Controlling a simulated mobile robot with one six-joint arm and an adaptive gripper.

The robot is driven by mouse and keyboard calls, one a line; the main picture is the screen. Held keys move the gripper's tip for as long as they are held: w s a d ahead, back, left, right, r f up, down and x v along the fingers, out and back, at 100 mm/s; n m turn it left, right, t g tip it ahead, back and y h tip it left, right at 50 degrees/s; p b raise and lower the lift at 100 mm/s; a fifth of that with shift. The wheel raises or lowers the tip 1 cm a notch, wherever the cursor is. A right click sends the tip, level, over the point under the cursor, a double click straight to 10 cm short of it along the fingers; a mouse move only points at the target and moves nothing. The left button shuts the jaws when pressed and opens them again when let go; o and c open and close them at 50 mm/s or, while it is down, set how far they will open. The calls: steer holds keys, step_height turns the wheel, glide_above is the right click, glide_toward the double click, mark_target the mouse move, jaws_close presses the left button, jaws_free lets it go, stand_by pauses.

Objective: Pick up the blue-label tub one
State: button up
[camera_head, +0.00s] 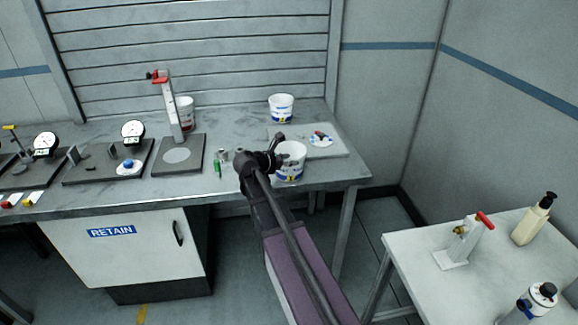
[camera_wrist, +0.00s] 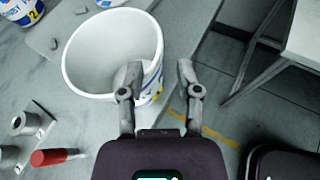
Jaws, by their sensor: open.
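A white open tub with a blue and yellow label (camera_head: 290,163) stands upright near the front right of the bench; its number is too small to read. It fills the upper left of the wrist view (camera_wrist: 88,50) and looks empty inside. My gripper (camera_head: 279,153) is open at its left side in the head view. In the wrist view my fingers (camera_wrist: 160,70) straddle the tub's near right rim: the left finger overlaps the opening, the right finger is outside. I cannot tell whether the left finger is inside or above the rim.
A similar tub (camera_head: 281,110) stands farther back; its label shows a 2 in the wrist view (camera_wrist: 28,14). A red-marked tub (camera_head: 186,110) is behind the press (camera_head: 172,105). The bench's front edge is close.

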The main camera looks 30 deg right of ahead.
mark_target(299, 159)
steer(key=shift+b+x, duration=0.95)
steer(key=shift+x, duration=1.7)
jaws_close()
